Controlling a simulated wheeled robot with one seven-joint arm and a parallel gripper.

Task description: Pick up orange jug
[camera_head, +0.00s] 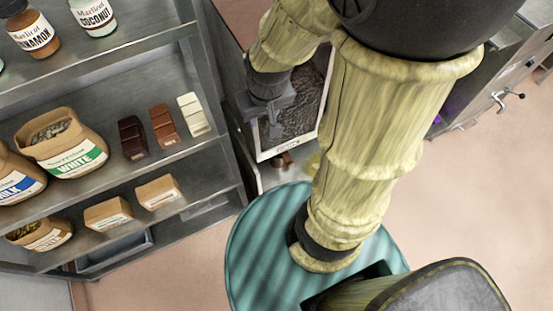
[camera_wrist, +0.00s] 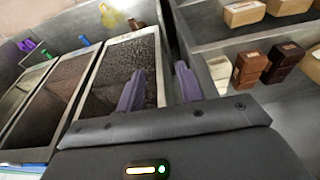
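My gripper (camera_wrist: 160,72) is open, its two purple-grey fingers apart with nothing between them. In the head view my gripper (camera_head: 269,122) hangs over a bin between the shelf and my arm. I cannot make out a clearly orange jug. A small orange-brown object (camera_wrist: 135,24) stands past the far end of the bins in the wrist view, beside a yellow object (camera_wrist: 108,15); both are too small to identify. In the head view a brown object (camera_head: 284,160) shows just below the bin, partly hidden, apart from my gripper.
A metal shelf (camera_head: 180,212) holds paper bags, chocolate bars, boxes and spice jars, close beside my gripper. Grey bins (camera_wrist: 128,47) with dark grainy contents lie below the fingers. Blue (camera_wrist: 84,40) and green (camera_wrist: 45,54) objects stand beyond them. The floor (camera_head: 480,200) at right is clear.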

